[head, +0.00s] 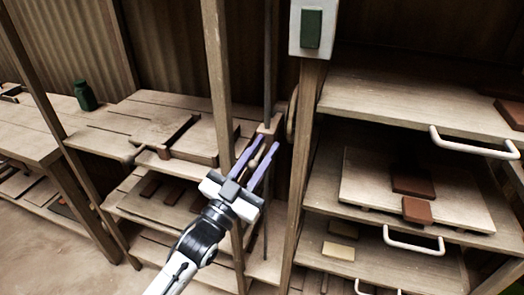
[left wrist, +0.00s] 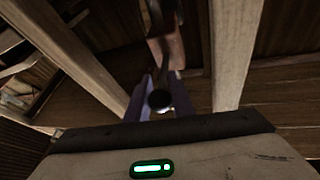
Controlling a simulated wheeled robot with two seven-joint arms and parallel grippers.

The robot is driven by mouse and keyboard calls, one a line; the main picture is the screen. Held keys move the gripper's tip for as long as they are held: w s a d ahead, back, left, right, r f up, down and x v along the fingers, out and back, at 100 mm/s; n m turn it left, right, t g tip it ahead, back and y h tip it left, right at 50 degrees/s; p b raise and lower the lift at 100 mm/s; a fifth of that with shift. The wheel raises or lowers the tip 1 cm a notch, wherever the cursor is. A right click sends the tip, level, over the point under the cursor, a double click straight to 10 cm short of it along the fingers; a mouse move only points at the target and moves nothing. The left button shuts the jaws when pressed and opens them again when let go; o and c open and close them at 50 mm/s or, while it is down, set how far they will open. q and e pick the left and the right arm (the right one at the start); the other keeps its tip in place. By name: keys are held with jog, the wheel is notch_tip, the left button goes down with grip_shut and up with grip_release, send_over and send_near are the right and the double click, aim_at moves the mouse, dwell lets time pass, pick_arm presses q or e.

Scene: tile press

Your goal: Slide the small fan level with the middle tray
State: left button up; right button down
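What looks like the small fan is a round, mostly hidden wooden part (head: 292,112) behind the rack post, beside a reddish-brown block (head: 270,129) on an upright dark rod. The block also shows in the left wrist view (left wrist: 172,45). My left gripper (head: 267,142) points up at the block, its purple fingers apart. A dark round-ended knob (left wrist: 160,99) lies between the fingers; I see no clear grip on it. The middle tray (head: 360,200) is in the right rack, with brown tiles on it and a white handle (head: 413,241) below. My right gripper is out of view.
Wooden posts (head: 218,90) (head: 307,140) stand close on both sides of my left gripper. A bench with wooden boards (head: 150,105) is at left, and a green jar (head: 85,96) stands further left. A green switch (head: 311,28) is on the right post.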

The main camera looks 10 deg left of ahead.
pick_arm(q)
jog(key=o, duration=0.4)
jog(key=shift+f, duration=0.1)
jog(key=shift+o, duration=0.2)
jog(key=b+v, duration=0.1)
jog(key=v, duration=0.9)
jog(key=shift+s+a, duration=0.1)
jog(key=s+a+f+n+g+y, duration=0.1)
jog(key=s+f+n+g+y, duration=0.15)
jog(key=f, duration=0.65)
jog(key=s+f+n+g+y, duration=0.1)
jog(key=s+f+g+y, duration=0.15)
jog(key=f, duration=0.65)
jog(key=s+a+f+n+g+y, duration=0.1)
jog(key=s+f+g, duration=0.6)
jog(key=s+f, duration=0.7)
jog(key=shift+s+a+f, duration=0.3)
jog(key=shift+s, duration=0.6)
